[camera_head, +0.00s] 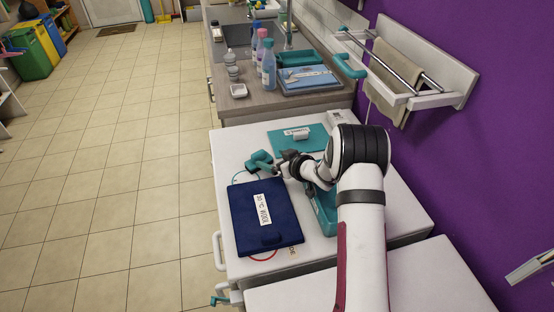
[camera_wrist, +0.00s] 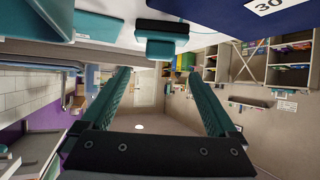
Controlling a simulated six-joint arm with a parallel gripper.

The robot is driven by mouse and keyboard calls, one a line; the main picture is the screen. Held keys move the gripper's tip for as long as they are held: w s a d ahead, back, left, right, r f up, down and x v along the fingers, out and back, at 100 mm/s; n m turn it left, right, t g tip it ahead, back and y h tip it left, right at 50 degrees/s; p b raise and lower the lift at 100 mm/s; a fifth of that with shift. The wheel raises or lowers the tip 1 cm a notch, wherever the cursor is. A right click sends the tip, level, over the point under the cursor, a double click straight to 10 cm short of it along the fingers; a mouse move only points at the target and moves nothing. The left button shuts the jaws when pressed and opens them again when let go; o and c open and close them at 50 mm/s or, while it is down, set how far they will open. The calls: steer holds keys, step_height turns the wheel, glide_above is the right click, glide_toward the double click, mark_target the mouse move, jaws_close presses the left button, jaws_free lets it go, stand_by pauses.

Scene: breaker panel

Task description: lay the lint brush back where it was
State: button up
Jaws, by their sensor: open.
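The lint brush (camera_wrist: 161,46), a teal block with a black pad, appears on the white top near its edge in the wrist view. The picture there is upside down, with the pad against the surface. My gripper (camera_wrist: 158,75) is open and empty, its two teal fingers apart, and the brush lies outside them, beyond the tips. In the head view my gripper (camera_head: 268,161) is over the left part of the white top, just behind the navy folded cloth. Teal parts overlap there, so I cannot separate brush from fingers.
The navy cloth (camera_head: 258,230) with a white label lies in front of my gripper, over a printed ring. A teal mat (camera_head: 285,143) with a white item lies behind. A teal object (camera_head: 322,212) sits partly hidden under my arm. The floor (camera_head: 120,150) is clear.

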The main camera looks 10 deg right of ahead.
steer(key=shift+v, duration=1.1)
steer(key=s+d+r+m+g+h, duration=0.35)
steer(key=s+r+m+h, duration=0.3)
steer(key=s+r, duration=0.65)
steer(key=s+a+m+g+y, duration=0.1)
steer(key=s+a, duration=0.3)
steer(key=s, duration=0.6)
steer(key=s+a+m+g+y, duration=0.1)
steer(key=s+a+g, duration=0.3)
steer(key=s, duration=0.7)
steer(key=s+a+m+g+y, duration=0.1)
steer(key=s+a+g, duration=0.2)
steer(key=s, duration=0.7)
steer(key=shift+s+a+r, duration=0.2)
steer(key=shift+a, duration=0.85)
steer(key=shift+m+y, duration=0.25)
